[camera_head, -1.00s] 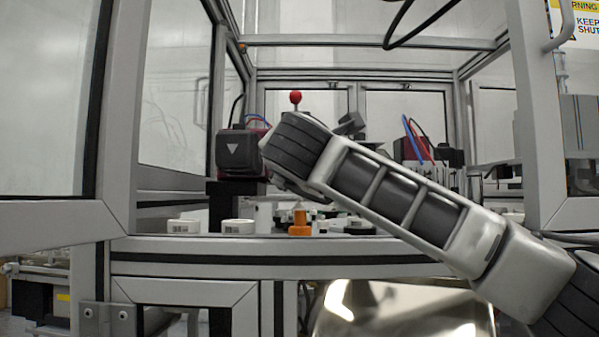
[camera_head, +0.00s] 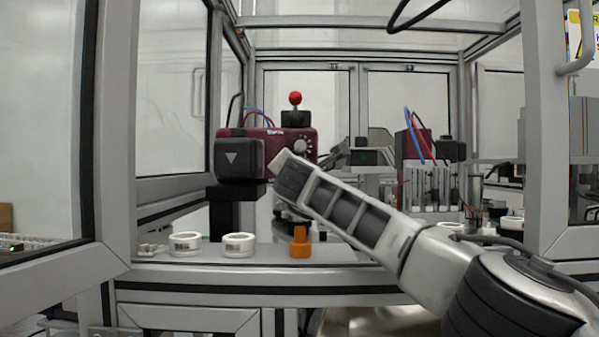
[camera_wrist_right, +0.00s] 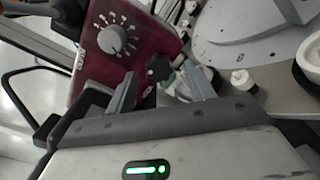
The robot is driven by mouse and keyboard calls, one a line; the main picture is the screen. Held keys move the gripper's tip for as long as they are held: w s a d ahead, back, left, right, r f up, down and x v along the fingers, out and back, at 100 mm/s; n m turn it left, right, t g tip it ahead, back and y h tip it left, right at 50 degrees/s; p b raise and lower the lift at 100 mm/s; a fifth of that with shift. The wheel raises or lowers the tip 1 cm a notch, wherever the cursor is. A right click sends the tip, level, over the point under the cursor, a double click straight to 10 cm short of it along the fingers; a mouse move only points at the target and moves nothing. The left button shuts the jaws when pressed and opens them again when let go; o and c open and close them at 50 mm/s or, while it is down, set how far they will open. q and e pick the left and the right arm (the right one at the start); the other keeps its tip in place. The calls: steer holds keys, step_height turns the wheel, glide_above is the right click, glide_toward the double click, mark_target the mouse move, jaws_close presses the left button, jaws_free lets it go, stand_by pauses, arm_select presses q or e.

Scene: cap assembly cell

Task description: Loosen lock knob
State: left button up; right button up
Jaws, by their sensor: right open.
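A black lobed knob (camera_wrist_right: 158,67), which looks like the lock knob, shows in the right wrist view beside the maroon box. My right gripper (camera_wrist_right: 160,76) is open, with its two grey fingers apart and the knob in view between their tips. I cannot tell whether either finger touches it. The maroon box (camera_head: 288,138) carries a round dial with a pointer (camera_wrist_right: 112,40), which lies left of the knob in the wrist view. My left gripper is not in view.
White rings (camera_head: 186,244) and an orange part (camera_head: 300,243) stand on the cell's front ledge. A red ball-topped post (camera_head: 296,98) rises above the box. Grey frame posts (camera_head: 549,120) bound the opening.

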steer(key=shift+c, duration=0.2)
steer(key=c, duration=0.9)
steer(key=shift+n, duration=0.4)
steer(key=shift+d+r+n+b, duration=0.1)
steer(key=shift+n+b, duration=0.2)
steer(key=shift+n, duration=4.65)
steer(key=shift+d+r+n+b, duration=0.1)
steer(key=shift+n+b, duration=0.15)
steer(key=shift+n, duration=4.7)
